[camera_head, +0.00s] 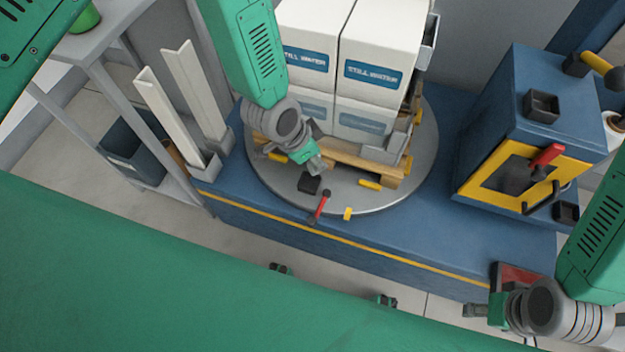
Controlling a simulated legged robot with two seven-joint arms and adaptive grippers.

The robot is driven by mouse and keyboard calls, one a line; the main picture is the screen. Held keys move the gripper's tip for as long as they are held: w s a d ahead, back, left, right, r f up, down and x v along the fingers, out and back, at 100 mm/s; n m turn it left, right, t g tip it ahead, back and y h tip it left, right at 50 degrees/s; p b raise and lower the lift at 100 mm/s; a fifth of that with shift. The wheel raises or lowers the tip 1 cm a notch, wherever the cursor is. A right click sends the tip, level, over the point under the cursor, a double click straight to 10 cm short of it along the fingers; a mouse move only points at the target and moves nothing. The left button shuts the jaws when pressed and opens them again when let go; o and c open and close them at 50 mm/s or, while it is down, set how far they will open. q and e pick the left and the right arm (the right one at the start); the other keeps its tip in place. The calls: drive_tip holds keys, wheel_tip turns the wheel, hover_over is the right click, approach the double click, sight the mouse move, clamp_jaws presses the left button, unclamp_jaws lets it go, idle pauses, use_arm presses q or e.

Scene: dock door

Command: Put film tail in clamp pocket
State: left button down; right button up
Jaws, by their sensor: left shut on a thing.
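My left gripper (316,166) is at the front left corner of the wrapped load, above the round turntable (420,190). It is shut on a thin piece that looks like the film tail, which is hardly visible at this size. A small black block (309,183), which may be the clamp pocket, sits just below the fingertips on the turntable. A red-handled lever (320,206) stands beside it at the turntable's front edge. My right gripper (476,310) is at the lower right, away from the turntable, pointing left; its finger opening is unclear.
White boxes (375,70) stand on a wooden pallet (345,158) on the turntable. A blue cabinet (520,110) with a yellow-framed opening and red handle is at the right. The front blue deck is mostly clear.

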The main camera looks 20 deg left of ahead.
sight(308, 167)
use_arm(q)
drive_tip(key=f, duration=0.1)
drive_tip(key=a+f, duration=0.1)
drive_tip(key=f, duration=0.1)
drive_tip(key=f+b, duration=0.1)
drive_tip(key=shift+a+f, duration=0.25)
drive_tip(key=shift+a, duration=0.05)
drive_tip(key=shift+a+f, duration=0.2)
drive_tip(key=shift+f, duration=0.05)
drive_tip(key=f, duration=0.1)
drive_tip(key=f+b, duration=0.1)
drive_tip(key=f, duration=0.1)
drive_tip(key=shift+d+b, duration=0.3)
drive_tip(key=shift+d, duration=0.05)
drive_tip(key=shift+d+f, duration=0.1)
drive_tip(key=shift+d, duration=0.25)
drive_tip(key=c, duration=1.3)
unclamp_jaws()
drive_tip(key=shift+c, duration=0.2)
drive_tip(key=shift+o, duration=0.7)
drive_tip(key=shift+a, duration=0.55)
drive_tip(key=p+v, duration=0.4)
drive_tip(key=v, duration=0.8)
drive_tip(key=shift+d+p, duration=0.25)
drive_tip(key=shift+p, duration=0.05)
use_arm(e)
drive_tip(key=shift+a+r, duration=0.25)
drive_tip(key=shift+r, duration=0.25)
drive_tip(key=shift+a+r, duration=0.2)
drive_tip(key=shift+r, duration=0.25)
